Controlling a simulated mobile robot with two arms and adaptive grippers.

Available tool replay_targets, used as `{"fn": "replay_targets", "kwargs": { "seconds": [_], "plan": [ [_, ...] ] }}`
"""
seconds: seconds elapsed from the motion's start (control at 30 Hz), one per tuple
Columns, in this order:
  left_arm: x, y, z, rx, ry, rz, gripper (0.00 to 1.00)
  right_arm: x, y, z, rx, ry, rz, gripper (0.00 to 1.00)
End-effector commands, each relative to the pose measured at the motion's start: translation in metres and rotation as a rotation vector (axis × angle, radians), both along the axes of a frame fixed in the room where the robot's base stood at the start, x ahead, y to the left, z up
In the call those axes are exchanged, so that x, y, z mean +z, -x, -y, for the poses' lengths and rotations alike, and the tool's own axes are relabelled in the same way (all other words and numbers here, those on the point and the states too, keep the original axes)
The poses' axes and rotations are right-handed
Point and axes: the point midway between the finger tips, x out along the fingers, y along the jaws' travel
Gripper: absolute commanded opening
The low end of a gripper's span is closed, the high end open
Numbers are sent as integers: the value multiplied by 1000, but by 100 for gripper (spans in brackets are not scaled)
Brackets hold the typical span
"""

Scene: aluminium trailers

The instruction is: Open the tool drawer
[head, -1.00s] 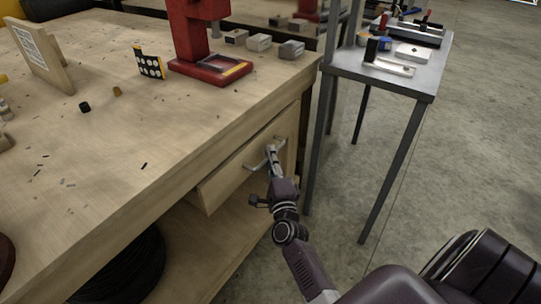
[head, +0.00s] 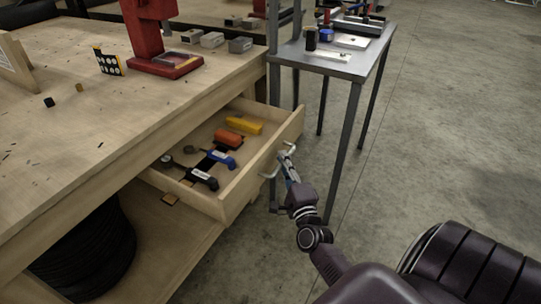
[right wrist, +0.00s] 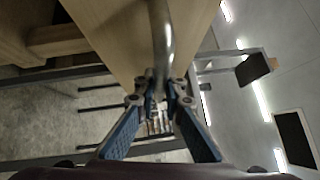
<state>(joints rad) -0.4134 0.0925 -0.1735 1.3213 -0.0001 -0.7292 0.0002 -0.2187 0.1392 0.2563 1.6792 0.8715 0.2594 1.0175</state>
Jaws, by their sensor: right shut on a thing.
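The wooden tool drawer (head: 262,166) stands pulled out from under the workbench in the head view. Several tools lie inside it, among them an orange one (head: 228,138), a yellow one (head: 244,125) and blue-and-black ones. My right gripper (head: 286,160) is at the drawer front, shut on the metal bar handle (head: 270,172). In the right wrist view the handle (right wrist: 161,45) runs down between the fingers of my right gripper (right wrist: 160,98). The fingertips hide part of the handle. My left gripper is not in view.
A grey metal side table (head: 330,62) with tools on it stands close right of the drawer. A red press (head: 150,40) stands on the workbench (head: 90,130). A black coil (head: 90,245) lies on the lower shelf. Open floor lies to the right.

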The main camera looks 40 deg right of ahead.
Motion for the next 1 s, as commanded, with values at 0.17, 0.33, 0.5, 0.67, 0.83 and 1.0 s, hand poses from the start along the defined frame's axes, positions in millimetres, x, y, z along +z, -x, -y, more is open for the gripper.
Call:
{"fn": "replay_targets", "kwargs": {
  "seconds": [0.17, 0.33, 0.5, 0.67, 0.83, 1.0],
  "plan": [
    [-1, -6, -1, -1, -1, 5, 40, -2, 38, 14, 3, 3, -7, 0],
    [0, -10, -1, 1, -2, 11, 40, -2, 63, 25, 3, 2, -6, 0],
    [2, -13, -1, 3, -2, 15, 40, -2, 78, 31, 3, 1, -6, 0],
    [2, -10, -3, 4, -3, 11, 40, -2, 85, 34, 2, 0, -4, 0],
    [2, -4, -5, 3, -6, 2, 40, -2, 85, 34, 3, -2, -3, 0],
    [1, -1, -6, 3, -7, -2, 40, -2, 85, 34, 3, -2, -3, 0]
  ]
}}
